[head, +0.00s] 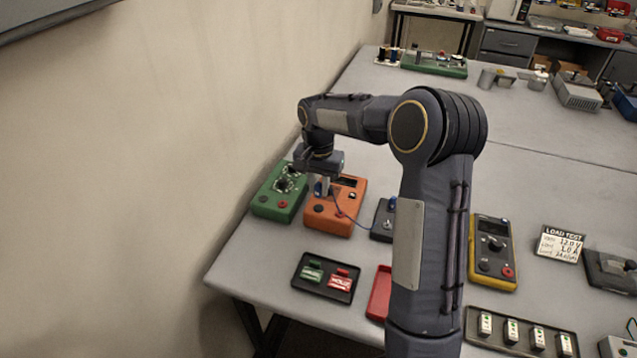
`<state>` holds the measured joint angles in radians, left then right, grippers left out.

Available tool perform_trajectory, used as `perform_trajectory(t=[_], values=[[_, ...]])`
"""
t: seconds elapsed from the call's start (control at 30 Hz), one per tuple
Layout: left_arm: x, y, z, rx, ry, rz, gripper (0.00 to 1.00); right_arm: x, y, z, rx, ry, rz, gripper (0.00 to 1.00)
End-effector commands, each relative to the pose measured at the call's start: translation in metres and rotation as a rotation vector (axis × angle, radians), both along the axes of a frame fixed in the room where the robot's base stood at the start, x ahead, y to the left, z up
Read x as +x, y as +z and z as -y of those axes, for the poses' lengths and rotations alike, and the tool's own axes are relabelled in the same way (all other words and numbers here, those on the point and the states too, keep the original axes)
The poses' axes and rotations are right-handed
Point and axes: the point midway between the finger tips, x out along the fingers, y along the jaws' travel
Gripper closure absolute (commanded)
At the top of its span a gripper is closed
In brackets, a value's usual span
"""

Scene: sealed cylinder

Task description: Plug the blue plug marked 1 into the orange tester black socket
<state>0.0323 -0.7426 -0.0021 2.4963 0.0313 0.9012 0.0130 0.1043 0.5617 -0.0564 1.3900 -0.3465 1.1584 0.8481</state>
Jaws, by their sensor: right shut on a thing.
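The orange tester (349,222) stands near the left edge of the table, with a black socket (319,209) on its top face and a red socket (343,215) to the right of it. My right gripper (322,188) points down over the tester's upper left part and is shut on a small blue plug (318,189). The plug is mostly hidden, and I cannot read a mark on it. It appears above and slightly behind the black socket; I cannot tell whether it touches the tester. A thin blue cable runs from it toward a dark box (382,222). My left gripper is not in view.
A green tester (271,203) stands close on the left of the orange one. A black tray (326,291) with green and red labelled pieces lies in front. A yellow multimeter (493,270) and a load test card (560,244) lie to the right. The wall borders the table's left side.

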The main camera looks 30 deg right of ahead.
Motion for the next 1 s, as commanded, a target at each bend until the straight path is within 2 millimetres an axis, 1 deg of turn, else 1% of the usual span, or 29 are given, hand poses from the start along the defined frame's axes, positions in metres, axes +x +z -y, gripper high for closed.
perform_trajectory(t=[0.03, 0.1, 0.33, 1.0], values=[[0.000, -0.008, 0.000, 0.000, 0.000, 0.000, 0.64, 0.000, -0.010, 0.000, 0.000, 0.000, -0.001, 1.00], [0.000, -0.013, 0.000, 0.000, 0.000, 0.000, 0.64, 0.000, -0.017, 0.000, 0.000, 0.000, -0.001, 1.00], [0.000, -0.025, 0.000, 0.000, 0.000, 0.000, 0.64, 0.000, -0.033, 0.000, 0.001, 0.000, -0.001, 1.00], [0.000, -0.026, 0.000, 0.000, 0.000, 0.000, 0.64, 0.000, -0.034, 0.000, 0.000, 0.000, 0.000, 1.00]])
